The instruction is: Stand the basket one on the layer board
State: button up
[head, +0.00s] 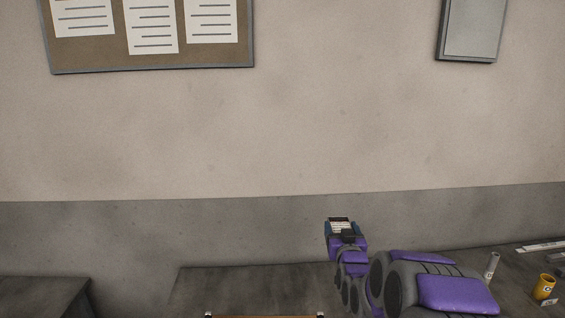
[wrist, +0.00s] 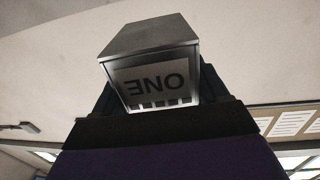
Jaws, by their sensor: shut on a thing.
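Basket one (wrist: 150,38) is a grey metal box with a white label that reads ONE, upside down in the wrist view. My gripper (wrist: 155,92) is shut on it, with dark fingers at its left and right sides. In the head view my gripper (head: 341,231) is raised in front of the grey lower wall, and a small pale part of the basket (head: 341,224) shows at its tip. I cannot make out the layer board in either view.
Another dark surface (head: 40,294) is at lower left. A noticeboard (head: 105,55) hangs above.

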jog(key=s+d+f, duration=0.3)
jog(key=d+f, duration=0.5)
jog(key=d, duration=0.3)
jog(key=s+d+f, duration=0.2)
jog(key=d+f, duration=0.5)
jog(key=d, duration=0.4)
jog(key=s+d+f+y, duration=0.1)
jog(key=s+d+f, duration=0.7)
jog(key=s+f, duration=0.5)
jog(key=s, duration=0.4)
jog(key=s+f+n+y, duration=0.1)
jog(key=s+f, duration=0.2)
jog(key=s, duration=0.4)
jog(key=shift+d+f, duration=0.3)
jog(key=shift+f, duration=0.1)
